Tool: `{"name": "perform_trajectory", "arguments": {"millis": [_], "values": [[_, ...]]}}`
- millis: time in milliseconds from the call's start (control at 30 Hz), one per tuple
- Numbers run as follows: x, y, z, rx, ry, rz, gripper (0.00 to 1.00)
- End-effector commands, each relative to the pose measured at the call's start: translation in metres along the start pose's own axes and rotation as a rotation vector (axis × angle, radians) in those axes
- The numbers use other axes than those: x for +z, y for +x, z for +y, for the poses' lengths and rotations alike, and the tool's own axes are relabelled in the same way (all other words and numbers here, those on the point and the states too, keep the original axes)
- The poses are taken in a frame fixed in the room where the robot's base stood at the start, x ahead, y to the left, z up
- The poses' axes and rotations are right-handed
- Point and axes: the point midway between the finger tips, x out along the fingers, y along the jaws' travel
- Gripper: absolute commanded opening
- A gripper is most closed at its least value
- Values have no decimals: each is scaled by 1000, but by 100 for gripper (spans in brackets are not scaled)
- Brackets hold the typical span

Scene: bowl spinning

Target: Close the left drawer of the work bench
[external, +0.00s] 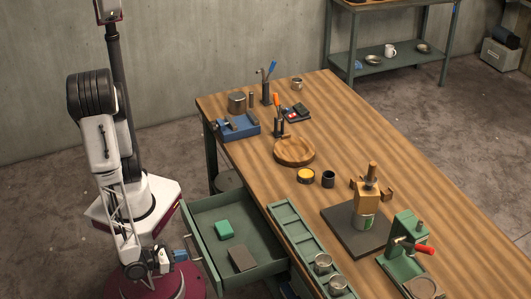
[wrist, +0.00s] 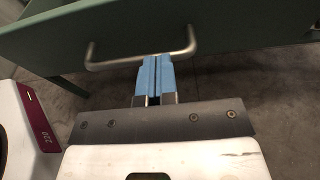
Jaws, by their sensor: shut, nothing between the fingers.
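The green drawer (external: 200,213) of the work bench (external: 345,130) stands pulled out toward my arm in the external view. It holds a green block (external: 224,230) and a dark brown block (external: 242,258). My gripper (external: 188,255) is at the drawer's front, near its handle. In the wrist view the drawer front (wrist: 240,22) fills the top, with a metal bar handle (wrist: 108,66). My gripper's blue fingers (wrist: 155,68) are together and empty, overlapping the bar's middle in the picture. I cannot tell whether they touch it.
A round stool (external: 228,181) is partly hidden behind the drawer.

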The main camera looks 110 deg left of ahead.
Motion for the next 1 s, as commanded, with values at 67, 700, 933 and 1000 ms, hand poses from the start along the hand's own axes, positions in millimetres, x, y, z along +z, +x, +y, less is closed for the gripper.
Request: {"name": "perform_trajectory", "arguments": {"millis": [67, 700, 933, 1000], "values": [[0, 2, 0, 1, 0, 0, 0], [1, 8, 0, 1, -1, 0, 0], [6, 26, 0, 3, -2, 0, 0], [7, 34, 0, 3, -2, 0, 0]]}}
